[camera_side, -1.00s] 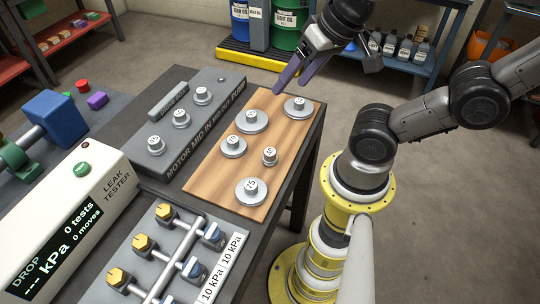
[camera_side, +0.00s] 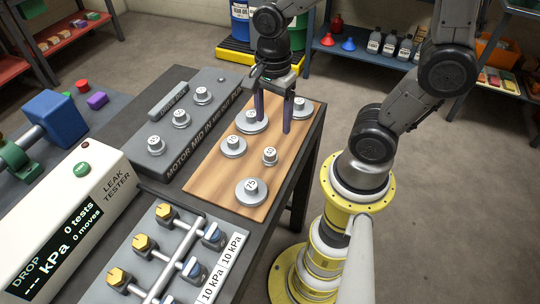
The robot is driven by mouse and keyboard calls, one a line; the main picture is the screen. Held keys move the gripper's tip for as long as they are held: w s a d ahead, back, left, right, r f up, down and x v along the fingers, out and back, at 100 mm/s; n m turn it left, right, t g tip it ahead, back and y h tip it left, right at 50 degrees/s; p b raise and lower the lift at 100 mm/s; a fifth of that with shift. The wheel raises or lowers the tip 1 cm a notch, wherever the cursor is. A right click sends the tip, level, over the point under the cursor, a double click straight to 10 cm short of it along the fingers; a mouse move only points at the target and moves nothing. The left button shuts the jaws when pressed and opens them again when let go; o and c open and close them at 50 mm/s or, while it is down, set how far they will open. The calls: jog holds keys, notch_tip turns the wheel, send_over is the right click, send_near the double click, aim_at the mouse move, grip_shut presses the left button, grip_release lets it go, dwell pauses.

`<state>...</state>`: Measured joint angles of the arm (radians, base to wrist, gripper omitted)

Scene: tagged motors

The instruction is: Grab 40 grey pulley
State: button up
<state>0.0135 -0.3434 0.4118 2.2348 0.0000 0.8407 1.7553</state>
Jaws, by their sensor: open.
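Several grey pulleys stand on a wooden board, each a round disc with a numbered hub. One (camera_side: 252,127) is at the back middle, one (camera_side: 300,109) at the back right, one (camera_side: 233,150) at the left and a small one (camera_side: 270,158) at the right. A large one at the front (camera_side: 251,199) seems to read 75. The other numbers are too small to read surely, so I cannot tell which is 40. My gripper (camera_side: 273,125) points down, open and empty, over the board between the two back pulleys. Its left finger partly covers the back middle pulley.
The wooden board (camera_side: 215,182) lies on a dark table. A grey motor plate (camera_side: 211,123) with several pulleys is to its left. A leak tester (camera_side: 110,165) and a manifold with brass and blue fittings (camera_side: 165,250) are nearer the camera. Bare board shows around the pulleys.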

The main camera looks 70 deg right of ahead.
send_over(270, 152)
jog(key=f, duration=0.5)
jog(key=shift+s+d+f, duration=0.2)
jog(key=shift+s+f, duration=0.05)
jog(key=shift+f, duration=0.05)
jog(key=shift+w+a+f, duration=0.1)
jog(key=shift+w+f, duration=0.05)
jog(key=shift+f, duration=1.15)
jog(key=shift+w+a+f, duration=0.1)
jog(key=shift+w+f, duration=0.05)
jog(key=shift+f, duration=1.15)
grip_shut()
